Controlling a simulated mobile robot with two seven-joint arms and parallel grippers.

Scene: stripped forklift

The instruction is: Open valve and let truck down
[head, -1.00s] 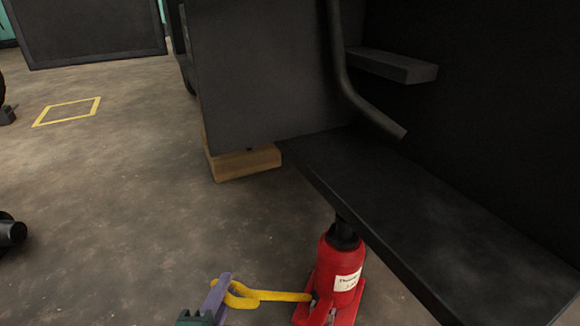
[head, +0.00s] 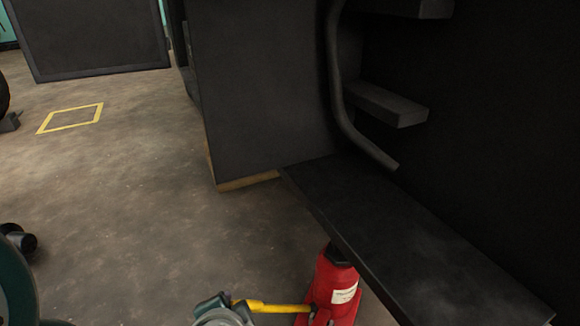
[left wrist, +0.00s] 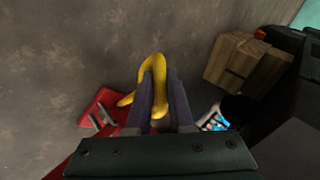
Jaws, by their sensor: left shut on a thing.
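The red bottle jack (head: 333,288) stands on the floor under the dark forklift's flat ledge (head: 400,235), and its dark top meets the underside. A yellow valve handle (head: 275,308) runs left from the jack's base to my left gripper (head: 228,303). In the left wrist view, purple fingers (left wrist: 160,95) are shut on the looped end of the yellow handle (left wrist: 153,66). The jack's red base (left wrist: 103,112) shows to the left of the fingers. The valve itself is hidden. My right gripper is out of view.
A wooden block (head: 248,182) lies under the forklift's dark side panel (head: 265,90), mostly covered by it; the wood also shows in the left wrist view (left wrist: 240,62). A bent dark pipe (head: 340,110) hangs by the body.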

